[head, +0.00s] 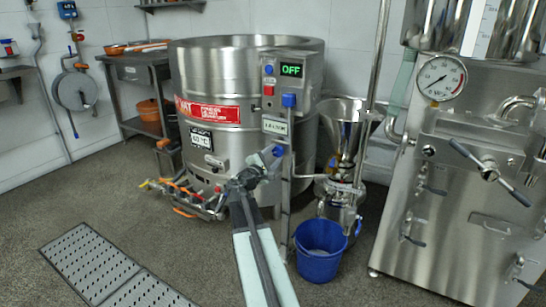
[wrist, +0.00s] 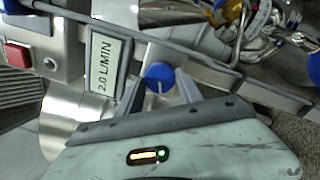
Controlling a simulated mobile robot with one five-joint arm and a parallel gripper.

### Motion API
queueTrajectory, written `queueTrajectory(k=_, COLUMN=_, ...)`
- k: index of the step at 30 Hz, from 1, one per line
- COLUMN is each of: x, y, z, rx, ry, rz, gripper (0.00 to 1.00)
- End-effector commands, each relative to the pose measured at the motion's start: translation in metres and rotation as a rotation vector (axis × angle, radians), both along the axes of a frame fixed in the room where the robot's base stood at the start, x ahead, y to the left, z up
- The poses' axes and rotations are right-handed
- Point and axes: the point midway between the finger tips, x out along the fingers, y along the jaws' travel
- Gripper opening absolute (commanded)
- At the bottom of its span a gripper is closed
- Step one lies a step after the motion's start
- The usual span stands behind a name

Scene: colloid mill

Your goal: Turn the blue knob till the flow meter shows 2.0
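The blue knob (wrist: 158,75) sits on the grey panel bar in the wrist view, with a pale line on its face. It also shows in the head view (head: 278,151), low on the upright post. The flow meter (wrist: 106,68) beside it reads 2.0 L/MIN in the wrist view. In the head view the flow meter (head: 275,126) is too small to read. My gripper (wrist: 160,86) has its two dark fingers on either side of the knob. I cannot tell whether they touch it. My gripper (head: 268,163) also shows at the knob in the head view.
A blue bucket (head: 319,250) stands on the floor right of my arm. A steel vat (head: 240,110) is behind, and a steel machine (head: 450,190) with a dial is at the right.

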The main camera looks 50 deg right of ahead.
Motion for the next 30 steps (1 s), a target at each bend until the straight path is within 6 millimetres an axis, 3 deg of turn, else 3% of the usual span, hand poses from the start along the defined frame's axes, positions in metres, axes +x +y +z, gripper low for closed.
queueTrajectory(k=1, x=-0.004, y=-0.003, z=0.000, rx=0.000, ry=0.000, rz=-0.009, gripper=0.56)
queueTrajectory(k=2, x=-0.003, y=-0.003, z=0.000, rx=0.001, ry=-0.001, rz=-0.009, gripper=0.64)
queueTrajectory(k=14, x=-0.002, y=0.005, z=-0.001, rx=0.001, ry=-0.001, rz=0.000, gripper=0.64)
queueTrajectory(k=24, x=-0.020, y=0.062, z=-0.004, rx=0.001, ry=-0.001, rz=-0.001, gripper=0.64)
queueTrajectory(k=30, x=-0.023, y=0.075, z=-0.004, rx=0.000, ry=-0.001, rz=-0.004, gripper=0.64)
